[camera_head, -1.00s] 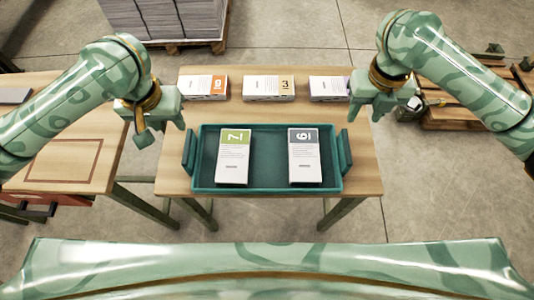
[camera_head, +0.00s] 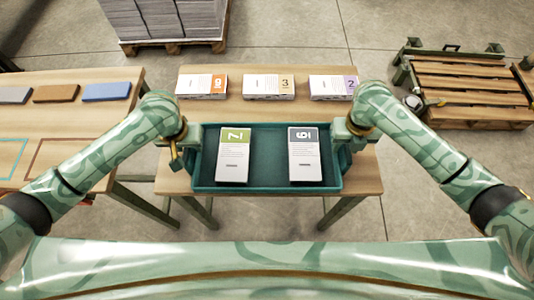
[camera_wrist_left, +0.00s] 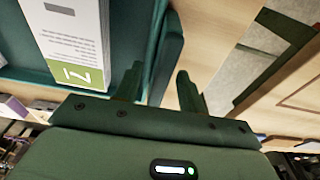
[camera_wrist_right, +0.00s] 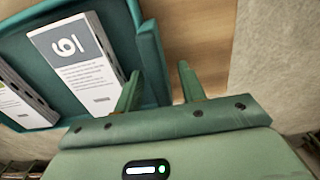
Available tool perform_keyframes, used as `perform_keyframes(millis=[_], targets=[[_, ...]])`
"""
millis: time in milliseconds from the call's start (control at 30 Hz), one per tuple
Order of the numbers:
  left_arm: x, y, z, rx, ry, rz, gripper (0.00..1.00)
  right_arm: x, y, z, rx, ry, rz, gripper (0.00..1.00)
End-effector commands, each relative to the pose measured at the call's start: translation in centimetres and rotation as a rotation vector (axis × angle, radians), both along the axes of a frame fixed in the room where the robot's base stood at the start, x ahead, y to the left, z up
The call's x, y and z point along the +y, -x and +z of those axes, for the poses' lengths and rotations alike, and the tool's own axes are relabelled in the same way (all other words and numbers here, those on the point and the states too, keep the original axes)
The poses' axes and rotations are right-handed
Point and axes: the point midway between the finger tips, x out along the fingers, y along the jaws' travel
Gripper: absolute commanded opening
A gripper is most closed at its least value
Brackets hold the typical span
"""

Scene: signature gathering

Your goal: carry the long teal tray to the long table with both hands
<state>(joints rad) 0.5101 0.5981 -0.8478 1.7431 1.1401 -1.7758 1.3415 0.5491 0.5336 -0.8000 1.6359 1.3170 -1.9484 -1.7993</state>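The teal tray (camera_head: 265,186) lies flat on a wooden table (camera_head: 360,180). It holds two white paper stacks, one with a green "7" label (camera_head: 234,160) and one with a grey "6" label (camera_head: 304,160). My left gripper (camera_head: 187,152) is at the tray's left end and my right gripper (camera_head: 347,150) at its right end. In the left wrist view, the open fingers (camera_wrist_left: 160,85) point down around the left handle (camera_wrist_left: 168,50). In the right wrist view, the open fingers (camera_wrist_right: 158,85) straddle the right handle (camera_wrist_right: 150,60). Contact is unclear.
Stacks labelled 9 (camera_head: 201,86), 3 (camera_head: 269,86) and 2 (camera_head: 333,87) stand behind the tray. Another wooden table (camera_head: 100,115) at left bears coloured blocks and outlined rectangles. A pallet (camera_head: 470,90) lies on the floor at right. A loaded pallet (camera_head: 170,45) stands behind.

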Motion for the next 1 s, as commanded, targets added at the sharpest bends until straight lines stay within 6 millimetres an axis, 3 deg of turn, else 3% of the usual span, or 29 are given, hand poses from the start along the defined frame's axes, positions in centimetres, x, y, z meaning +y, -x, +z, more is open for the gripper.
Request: perform_keyframes(millis=[300, 433, 467, 833, 1000], targets=[[0.0, 0.0, -0.2, 0.0, 0.0, 0.0, 0.4, 0.0, 0.0, -0.2, 0.0, -0.001, 0.0, 0.4], [0.0, 0.0, -0.2, 0.0, 0.0, 0.0, 0.04, 0.0, 0.0, -0.1, 0.0, -0.001, 0.0, 0.04], [0.0, 0.0, -0.2, 0.0, 0.0, 0.0, 0.0, 0.0, 0.0, -0.1, 0.0, -0.001, 0.0, 0.0], [0.0, -0.1, 0.1, -0.002, 0.0, 0.0, 0.0, 0.0, -0.1, 0.1, -0.003, -0.001, 0.0, 0.0], [0.0, -0.1, 1.2, -0.009, 0.0, 0.0, 0.0, 0.0, -0.2, 1.2, -0.01, -0.001, -0.001, 0.0]])
